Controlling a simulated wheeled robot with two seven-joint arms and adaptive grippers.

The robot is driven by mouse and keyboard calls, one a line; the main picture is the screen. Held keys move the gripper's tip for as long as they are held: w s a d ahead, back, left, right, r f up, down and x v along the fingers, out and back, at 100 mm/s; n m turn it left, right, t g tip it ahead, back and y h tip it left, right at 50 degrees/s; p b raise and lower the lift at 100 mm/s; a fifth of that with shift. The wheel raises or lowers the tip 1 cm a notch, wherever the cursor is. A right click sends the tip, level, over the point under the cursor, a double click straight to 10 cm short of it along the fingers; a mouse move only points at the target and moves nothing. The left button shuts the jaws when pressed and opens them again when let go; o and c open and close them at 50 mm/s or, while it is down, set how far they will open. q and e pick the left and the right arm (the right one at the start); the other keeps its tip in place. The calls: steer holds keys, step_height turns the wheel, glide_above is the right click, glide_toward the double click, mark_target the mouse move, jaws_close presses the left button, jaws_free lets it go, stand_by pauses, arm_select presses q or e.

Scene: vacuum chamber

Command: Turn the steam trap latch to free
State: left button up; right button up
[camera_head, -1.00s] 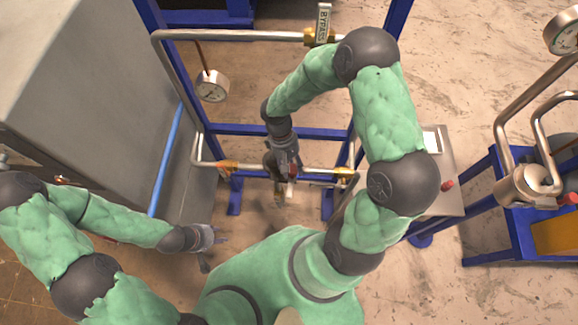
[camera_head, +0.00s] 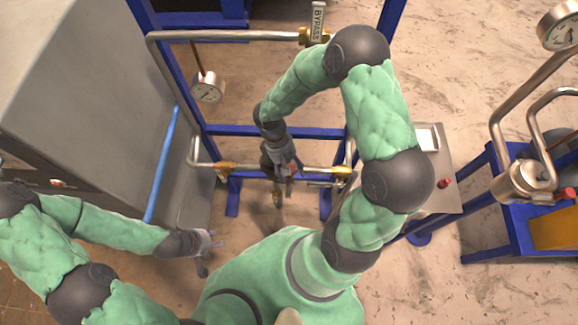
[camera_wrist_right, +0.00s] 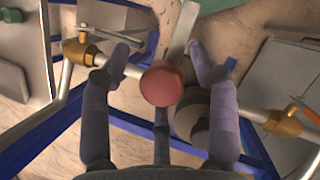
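In the right wrist view a round red knob (camera_wrist_right: 162,86) sits on the steel pipe line, with a flat grey lever (camera_wrist_right: 181,28) running upward from behind it. I cannot tell for sure which part is the latch. My right gripper (camera_wrist_right: 163,57) is open, with one finger on each side of the knob and lever; no firm contact is visible. In the head view the right gripper (camera_head: 282,182) is over the low pipe between two brass fittings and hides most of the lever and knob. My left gripper (camera_head: 206,248) hangs low at the left, away from the pipe; its opening is unclear.
A blue frame (camera_head: 290,132) carries the pipes, a gauge (camera_head: 208,88) and a BYPASS valve (camera_head: 317,25). A grey cabinet (camera_head: 90,90) stands left. A panel with a red button (camera_head: 444,182) and more piping stand right. Brass fittings (camera_wrist_right: 282,124) flank the knob.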

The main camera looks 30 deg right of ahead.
steer(key=shift+r, duration=0.1)
steer(key=shift+w, duration=0.2)
steer(key=shift+w+r, duration=0.1)
steer(key=shift+w, duration=0.05)
steer(key=v, duration=1.1)
steer(key=shift+r, duration=0.35)
